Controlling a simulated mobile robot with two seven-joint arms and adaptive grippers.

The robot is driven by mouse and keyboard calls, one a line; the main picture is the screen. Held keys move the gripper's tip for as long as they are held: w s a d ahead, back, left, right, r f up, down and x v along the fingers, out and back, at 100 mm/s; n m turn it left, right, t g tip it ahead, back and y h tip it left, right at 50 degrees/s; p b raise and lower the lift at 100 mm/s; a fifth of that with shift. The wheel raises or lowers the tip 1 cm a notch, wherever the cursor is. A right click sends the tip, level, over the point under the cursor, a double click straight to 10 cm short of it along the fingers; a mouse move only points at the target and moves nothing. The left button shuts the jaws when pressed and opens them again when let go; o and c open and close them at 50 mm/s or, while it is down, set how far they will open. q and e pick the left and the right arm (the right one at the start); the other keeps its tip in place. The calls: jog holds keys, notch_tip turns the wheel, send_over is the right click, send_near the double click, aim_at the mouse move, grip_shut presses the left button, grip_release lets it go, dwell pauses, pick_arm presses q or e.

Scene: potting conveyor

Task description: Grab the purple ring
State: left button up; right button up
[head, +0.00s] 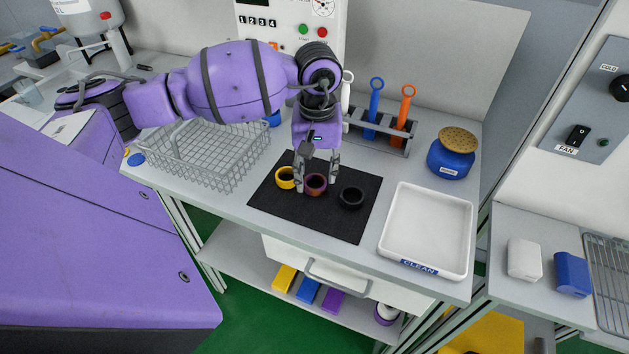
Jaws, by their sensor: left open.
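Three rings lie in a row on a black mat (345,223): a yellow ring (286,183) at the left, a purple ring (316,190) with an orange-brown tint in the middle, and a black ring (352,197) at the right. My left gripper (317,183) points down over the mat with its fingers open, one on each side of the purple ring. Its left finger is in the narrow gap between the yellow and purple rings. I cannot tell whether the fingers touch the purple ring. My right gripper is not in view.
A wire basket (185,165) stands left of the mat. A white tray marked CLEAN (397,240) is to the right, with a blue pot with a perforated lid (446,160) behind it. A rack (395,140) with blue and orange tools stands behind the mat.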

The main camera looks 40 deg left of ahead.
pick_arm(q)
notch_tip(320, 180, down, 2)
jog(key=shift+w+f, duration=0.1)
jog(key=c, duration=0.8)
